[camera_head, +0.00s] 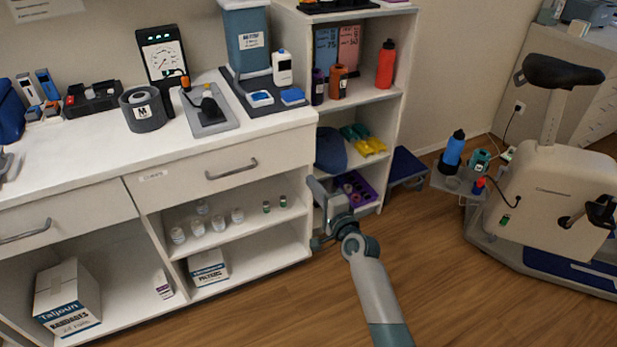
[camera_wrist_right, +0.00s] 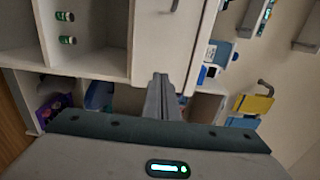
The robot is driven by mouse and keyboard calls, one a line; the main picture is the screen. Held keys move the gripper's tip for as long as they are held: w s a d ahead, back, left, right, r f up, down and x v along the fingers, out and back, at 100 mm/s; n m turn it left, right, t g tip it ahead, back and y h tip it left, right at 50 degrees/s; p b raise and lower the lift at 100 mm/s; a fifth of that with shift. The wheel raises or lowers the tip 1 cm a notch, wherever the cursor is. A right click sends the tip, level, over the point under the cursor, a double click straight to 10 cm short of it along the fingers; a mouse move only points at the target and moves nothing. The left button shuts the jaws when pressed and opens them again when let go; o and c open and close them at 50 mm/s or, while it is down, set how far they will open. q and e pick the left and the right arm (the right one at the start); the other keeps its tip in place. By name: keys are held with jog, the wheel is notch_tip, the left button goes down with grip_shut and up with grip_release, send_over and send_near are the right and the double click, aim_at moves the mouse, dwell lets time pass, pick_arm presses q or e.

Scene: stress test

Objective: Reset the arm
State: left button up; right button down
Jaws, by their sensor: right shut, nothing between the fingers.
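My right arm (camera_head: 378,295) reaches up from the bottom of the head view, and its gripper (camera_head: 316,186) is in front of the right end of the white counter cabinet (camera_head: 285,140), near the shelf unit. In the right wrist view the fingers of the right gripper (camera_wrist_right: 160,80) are together with nothing between them. I cannot tell from these views whether the gripper touches the cabinet. My left gripper is not in view.
An open shelf unit (camera_head: 402,80) with bottles, a cap and a purple tray stands behind the gripper. An exercise bike (camera_head: 545,190) is at the right. The wood floor (camera_head: 440,270) right of the arm is clear.

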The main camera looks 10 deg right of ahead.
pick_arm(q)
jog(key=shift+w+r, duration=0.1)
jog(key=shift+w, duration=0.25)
pick_arm(e)
jog(key=shift+s, duration=0.25)
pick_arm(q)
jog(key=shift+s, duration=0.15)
